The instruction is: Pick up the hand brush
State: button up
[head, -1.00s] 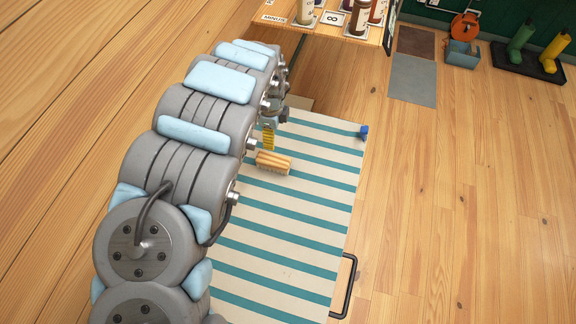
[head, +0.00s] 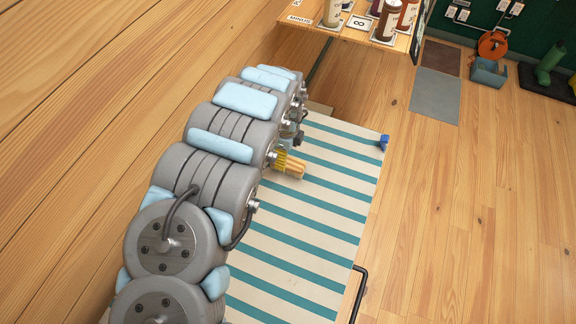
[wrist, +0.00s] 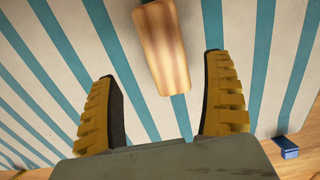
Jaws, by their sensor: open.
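The hand brush, a block with light and brown wooden stripes (head: 294,171), lies on the striped cloth-like top (head: 320,235), right beside my gripper in the head view. In the wrist view the brush (wrist: 162,45) is at upper centre, slightly tilted, its near end reaching between the fingertips. My gripper (wrist: 160,72) is open, with one yellow ridged finger on each side and nothing held. In the head view only a yellow part of my gripper (head: 279,160) shows; my arm hides the rest.
The top has cream and teal stripes and is mostly clear. A small blue item (head: 384,142) sits at its far right corner, also in the wrist view (wrist: 285,147). A black handle (head: 359,292) sticks out at the right edge. A shelf with bottles (head: 345,32) stands beyond.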

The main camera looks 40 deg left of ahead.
aim_at(288, 161)
jog(key=shift+f, duration=1.65)
jog(key=shift+w+f, duration=0.1)
jog(key=shift+f, duration=0.05)
jog(key=shift+w+f, duration=0.15)
jog(key=shift+f, duration=0.75)
jog(key=shift+w+f, duration=0.15)
jog(key=shift+f, duration=1.4)
jog(key=c, duration=1.3)
